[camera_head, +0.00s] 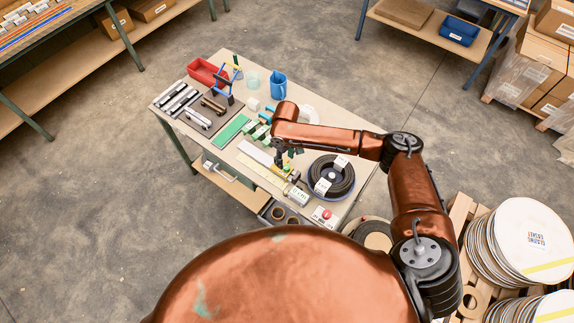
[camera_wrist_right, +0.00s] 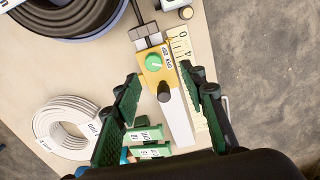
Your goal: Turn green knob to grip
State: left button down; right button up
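The green knob (camera_wrist_right: 154,62) sits on a yellow block (camera_wrist_right: 160,68) with a small label beside the knob and a dark round post at its near end. In the head view the green knob (camera_head: 287,168) is small, on the table just right of my right gripper (camera_head: 282,163). In the right wrist view my right gripper (camera_wrist_right: 165,90) is open, its two green-padded fingers apart with nothing held between them. The knob lies just beyond the fingertips, roughly in line with the gap. I cannot tell the height between them. My left gripper is not in view.
A ruler (camera_wrist_right: 185,75) and a pale strip (camera_wrist_right: 178,118) lie beside the block. A white coil (camera_wrist_right: 68,128), green labelled blocks (camera_wrist_right: 143,134) and a black coil (camera_head: 331,176) are near. A blue jug (camera_head: 278,86) and a red bin (camera_head: 206,72) stand farther back on the table (camera_head: 228,179).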

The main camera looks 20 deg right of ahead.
aim_at(287, 167)
jog(key=shift+w+d+r, duration=0.2)
jog(key=shift+w+d, duration=0.15)
jog(key=shift+f, duration=0.25)
notch_tip(287, 167, down, 7)
jog(key=shift+f, duration=0.1)
grip_shut()
